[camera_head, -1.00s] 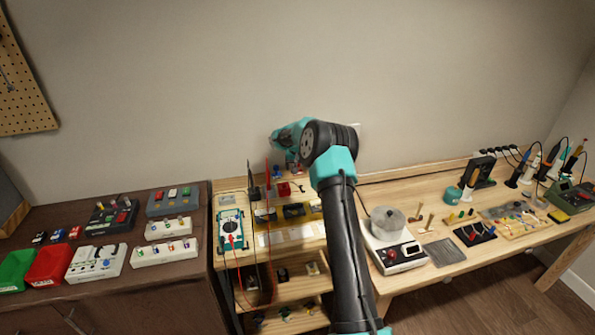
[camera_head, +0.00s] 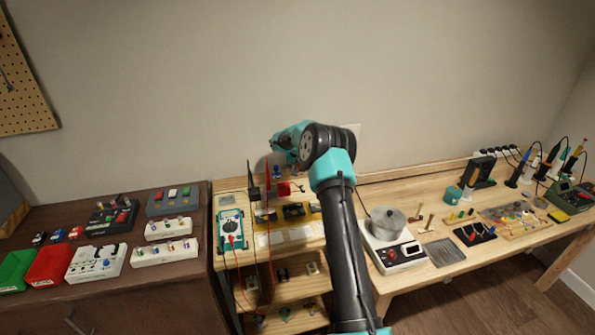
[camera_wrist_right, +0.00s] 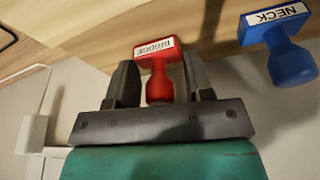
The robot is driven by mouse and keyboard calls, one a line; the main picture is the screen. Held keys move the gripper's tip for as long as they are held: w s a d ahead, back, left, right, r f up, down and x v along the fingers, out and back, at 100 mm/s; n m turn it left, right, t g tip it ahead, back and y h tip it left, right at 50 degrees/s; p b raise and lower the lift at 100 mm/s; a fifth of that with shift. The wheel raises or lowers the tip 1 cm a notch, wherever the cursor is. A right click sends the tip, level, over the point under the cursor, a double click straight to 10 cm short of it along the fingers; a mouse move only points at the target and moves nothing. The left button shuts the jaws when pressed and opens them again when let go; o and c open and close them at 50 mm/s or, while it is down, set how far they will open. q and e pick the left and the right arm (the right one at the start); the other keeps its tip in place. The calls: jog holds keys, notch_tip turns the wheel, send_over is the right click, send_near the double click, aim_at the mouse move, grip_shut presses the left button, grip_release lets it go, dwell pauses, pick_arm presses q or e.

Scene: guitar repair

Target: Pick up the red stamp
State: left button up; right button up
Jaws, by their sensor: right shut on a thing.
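The red stamp (camera_wrist_right: 158,82), with a white label reading BRIDGE, is between the two dark fingers of my right gripper (camera_wrist_right: 160,68) in the right wrist view. The gripper is shut on its red handle, and the label end points away from the palm. A blue stamp (camera_wrist_right: 287,58) labelled NECK is to the right, apart from the fingers. In the head view the blue stamp (camera_head: 277,172) is on the wooden shelf unit's top, below my right wrist. My right arm hides much of the gripper there. My left gripper is not in view.
A dark cabinet (camera_head: 180,285) with trays is at left. A workbench (camera_head: 470,268) with a pot heater (camera_head: 396,252) and tools is at right. The wall is close behind.

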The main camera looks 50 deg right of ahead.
jog(key=c, duration=0.3)
notch_tip(320, 180, up, 10)
dwell(0.7)
jog(key=o, duration=0.4)
jog(key=shift+c, duration=1.2)
jog(key=shift+a, duration=0.1)
